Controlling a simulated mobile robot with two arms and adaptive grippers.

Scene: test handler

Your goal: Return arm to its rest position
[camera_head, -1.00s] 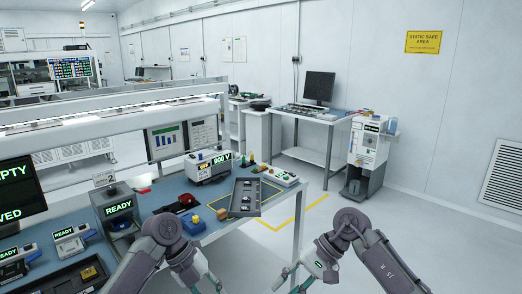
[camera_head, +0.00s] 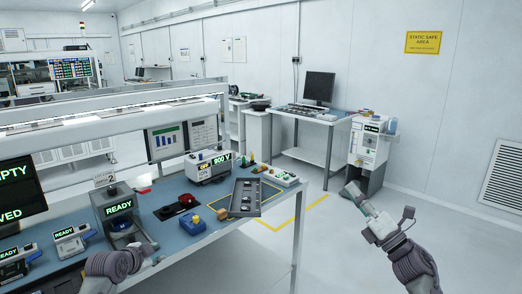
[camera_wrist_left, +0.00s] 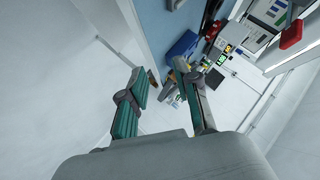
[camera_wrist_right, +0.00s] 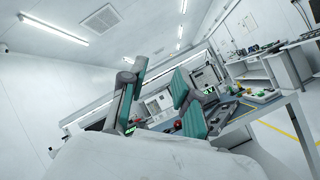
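My left arm shows at the bottom left in the head view, by the front edge of the workbench (camera_head: 190,240); I cannot make out its fingers there. In the left wrist view my left gripper (camera_wrist_left: 160,67) has its teal fingers apart with nothing between them. My right arm is at the lower right in the head view, over open floor, its gripper (camera_head: 351,190) raised and pointing up and away, toward the white cabinet (camera_head: 368,150) in the picture. In the right wrist view the right gripper's (camera_wrist_right: 160,68) fingers are apart and empty.
A monitor desk (camera_head: 335,117) stands behind. The floor to the right is clear.

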